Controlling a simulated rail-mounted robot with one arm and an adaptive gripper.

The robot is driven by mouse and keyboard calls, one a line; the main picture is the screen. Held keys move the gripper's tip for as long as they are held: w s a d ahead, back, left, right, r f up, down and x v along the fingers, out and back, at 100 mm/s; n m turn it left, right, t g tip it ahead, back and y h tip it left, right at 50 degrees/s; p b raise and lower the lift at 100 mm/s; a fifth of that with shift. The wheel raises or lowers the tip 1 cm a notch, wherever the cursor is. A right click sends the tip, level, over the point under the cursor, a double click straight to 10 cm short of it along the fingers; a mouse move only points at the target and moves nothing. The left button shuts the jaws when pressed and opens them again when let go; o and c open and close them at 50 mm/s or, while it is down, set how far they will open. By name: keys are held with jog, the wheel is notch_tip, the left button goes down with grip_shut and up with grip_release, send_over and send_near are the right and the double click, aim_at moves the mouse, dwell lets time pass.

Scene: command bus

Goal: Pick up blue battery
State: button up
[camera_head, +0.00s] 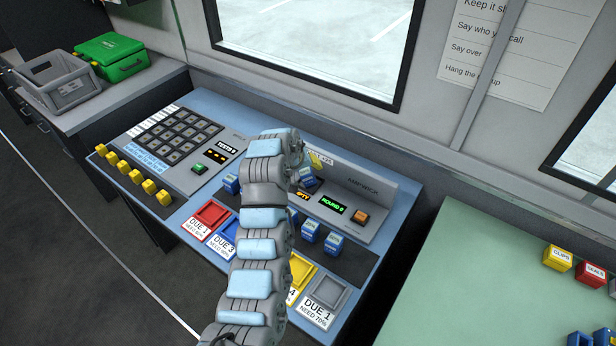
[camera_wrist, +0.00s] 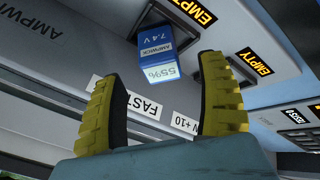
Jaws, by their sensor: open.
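A blue battery (camera_wrist: 153,56) marked AMPWICK, 7.4 V and 55% sits at the charger face in the wrist view, beside a FAST label. My gripper (camera_wrist: 160,74) is open, with its yellow fingers spread below and to either side of the battery. No finger clearly touches it. In the head view a blue battery (camera_head: 308,178) shows beside my wrist at the charger panel, and one yellow fingertip shows just above it. Other blue batteries stand on the dark strip: one left of my arm (camera_head: 231,185) and two right of it (camera_head: 309,229) (camera_head: 333,243).
Coloured trays with DUE cards line the console front, including a red tray (camera_head: 229,212) and a grey tray (camera_head: 344,286). My arm hides part of this row. An EMPTY display (camera_wrist: 253,64) is right of the battery. Yellow blocks (camera_head: 136,177) line the left edge.

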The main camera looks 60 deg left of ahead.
aim_at(305, 174)
jog(key=shift+p+x, duration=0.4)
jog(key=shift+x, duration=1.85)
jog(key=shift+s+d+f, duration=0.1)
jog(key=shift+d, duration=0.05)
grip_shut()
